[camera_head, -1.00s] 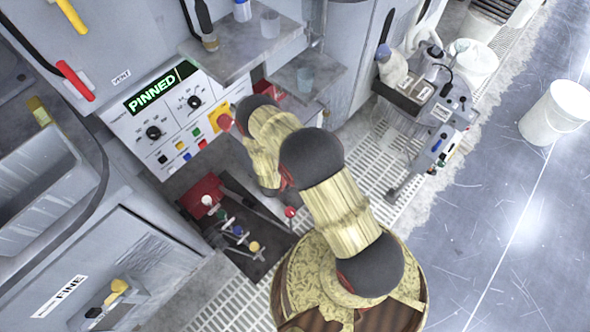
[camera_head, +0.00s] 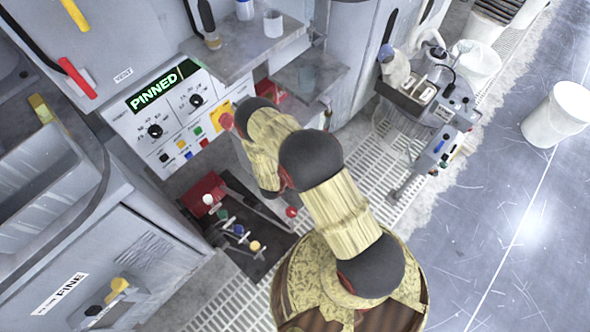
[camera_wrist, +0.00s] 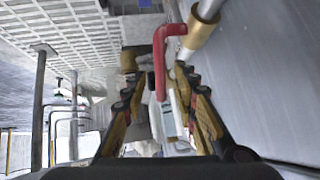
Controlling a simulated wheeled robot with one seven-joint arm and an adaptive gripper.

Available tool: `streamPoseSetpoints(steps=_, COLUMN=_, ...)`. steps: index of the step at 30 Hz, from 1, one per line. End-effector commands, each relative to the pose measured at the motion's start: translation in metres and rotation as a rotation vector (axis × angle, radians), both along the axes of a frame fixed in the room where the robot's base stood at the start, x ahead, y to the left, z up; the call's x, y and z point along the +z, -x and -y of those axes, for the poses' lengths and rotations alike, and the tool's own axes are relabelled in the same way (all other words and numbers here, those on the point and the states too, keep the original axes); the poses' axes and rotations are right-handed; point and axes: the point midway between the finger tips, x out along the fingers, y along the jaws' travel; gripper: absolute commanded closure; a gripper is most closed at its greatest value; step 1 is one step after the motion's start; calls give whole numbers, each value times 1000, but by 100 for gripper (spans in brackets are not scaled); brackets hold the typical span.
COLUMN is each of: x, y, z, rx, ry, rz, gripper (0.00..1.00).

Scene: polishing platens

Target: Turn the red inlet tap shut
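The red inlet tap (camera_wrist: 159,62) shows in the wrist view as a bent red handle beside a grey pipe with a brass-coloured fitting (camera_wrist: 197,37). My gripper (camera_wrist: 158,78) is open, with one finger on each side of the handle's lower part. Contact between the fingers and the handle cannot be made out. In the head view my arm hides my gripper, and I cannot pick out the tap there.
The control panel (camera_head: 183,142) reads "PINNED" and has a red button (camera_head: 227,121) near my arm. Ball-topped levers (camera_head: 238,230) stand below it. Two shelves (camera_head: 250,48) jut out above. A trolley (camera_head: 430,105) and a white bucket (camera_head: 556,114) stand right.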

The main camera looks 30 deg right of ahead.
Motion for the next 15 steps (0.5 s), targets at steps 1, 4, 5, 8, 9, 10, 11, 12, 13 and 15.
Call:
streamPoseSetpoints(steps=1, x=0, y=0, z=0, rx=0, ry=0, rz=0, gripper=71)
streamPoseSetpoints(steps=4, x=0, y=0, z=0, rx=1, ry=0, rz=1, gripper=71)
streamPoseSetpoints(steps=5, x=0, y=0, z=0, rx=1, ry=0, rz=1, gripper=71)
streamPoseSetpoints(steps=8, x=2, y=1, z=-2, rx=1, ry=0, rz=1, gripper=71)
streamPoseSetpoints(steps=9, x=5, y=2, z=-4, rx=1, ry=0, rz=0, gripper=71)
streamPoseSetpoints(steps=10, x=7, y=3, z=-6, rx=1, ry=0, rz=1, gripper=71)
streamPoseSetpoints(steps=11, x=10, y=4, z=-8, rx=1, ry=0, rz=1, gripper=71)
streamPoseSetpoints(steps=12, x=14, y=6, z=-12, rx=2, ry=-1, rz=2, gripper=71)
streamPoseSetpoints(steps=13, x=17, y=9, z=-15, rx=4, ry=0, rz=1, gripper=71)
streamPoseSetpoints(steps=15, x=26, y=13, z=-23, rx=4, ry=0, rz=1, gripper=71)
